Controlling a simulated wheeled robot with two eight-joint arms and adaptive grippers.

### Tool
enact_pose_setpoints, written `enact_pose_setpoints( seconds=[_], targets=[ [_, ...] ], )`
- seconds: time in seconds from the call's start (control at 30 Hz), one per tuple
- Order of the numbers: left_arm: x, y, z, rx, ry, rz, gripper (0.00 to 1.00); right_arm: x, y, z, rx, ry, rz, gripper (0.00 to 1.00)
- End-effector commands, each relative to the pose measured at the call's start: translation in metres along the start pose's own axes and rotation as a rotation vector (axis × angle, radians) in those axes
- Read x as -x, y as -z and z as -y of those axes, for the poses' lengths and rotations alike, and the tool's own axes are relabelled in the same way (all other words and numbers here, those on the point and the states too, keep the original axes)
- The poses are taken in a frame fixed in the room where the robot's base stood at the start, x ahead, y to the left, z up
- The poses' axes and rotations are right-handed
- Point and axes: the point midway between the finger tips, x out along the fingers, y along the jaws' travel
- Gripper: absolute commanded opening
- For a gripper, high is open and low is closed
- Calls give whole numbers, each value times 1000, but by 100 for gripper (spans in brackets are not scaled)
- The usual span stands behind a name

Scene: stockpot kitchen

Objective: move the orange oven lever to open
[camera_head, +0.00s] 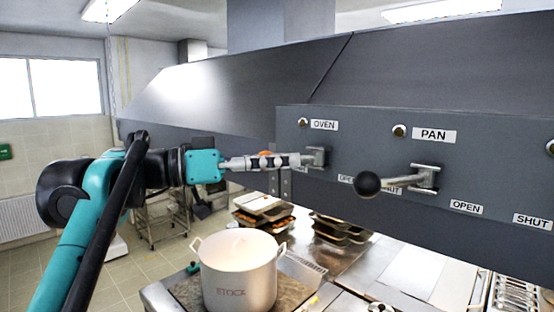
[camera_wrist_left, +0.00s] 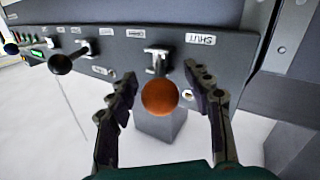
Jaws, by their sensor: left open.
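The oven lever has an orange ball knob (camera_wrist_left: 160,97) and a metal bracket (camera_wrist_left: 157,62) on the grey hood panel. In the head view only a sliver of the orange knob (camera_head: 265,153) shows behind my fingers, with its bracket (camera_head: 318,156) at the panel under the OVEN label (camera_head: 324,125). My left gripper (camera_head: 298,161) is level with the lever. In the left wrist view the open fingers (camera_wrist_left: 160,80) stand on either side of the orange knob, with gaps visible on both sides. My right gripper is not in view.
A lever with a black ball (camera_head: 367,184) juts out under the PAN label (camera_head: 434,135), to the right of the oven lever. A large stockpot (camera_head: 240,275) stands below my left arm. Trays of food (camera_head: 263,212) lie behind it. Open floor shows at the left.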

Motion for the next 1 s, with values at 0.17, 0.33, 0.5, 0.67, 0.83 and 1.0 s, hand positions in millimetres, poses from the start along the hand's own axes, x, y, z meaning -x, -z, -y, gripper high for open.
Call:
enact_pose_setpoints(
  seconds=[0.17, 0.33, 0.5, 0.67, 0.83, 1.0],
  targets=[
    [0, 0, 0, 0, 0, 0, 14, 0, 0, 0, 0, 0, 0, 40],
    [0, 0, 0, 0, 0, 0, 0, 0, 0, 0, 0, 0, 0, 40],
    [0, 0, 0, 0, 0, 0, 0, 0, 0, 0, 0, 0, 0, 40],
    [0, 0, -1, 0, 9, -2, 0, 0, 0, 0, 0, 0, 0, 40],
    [-1, -2, -6, 0, 55, -11, 0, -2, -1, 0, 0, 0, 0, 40],
    [-6, -4, -16, 0, 146, -29, 0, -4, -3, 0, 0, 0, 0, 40]
  ],
)
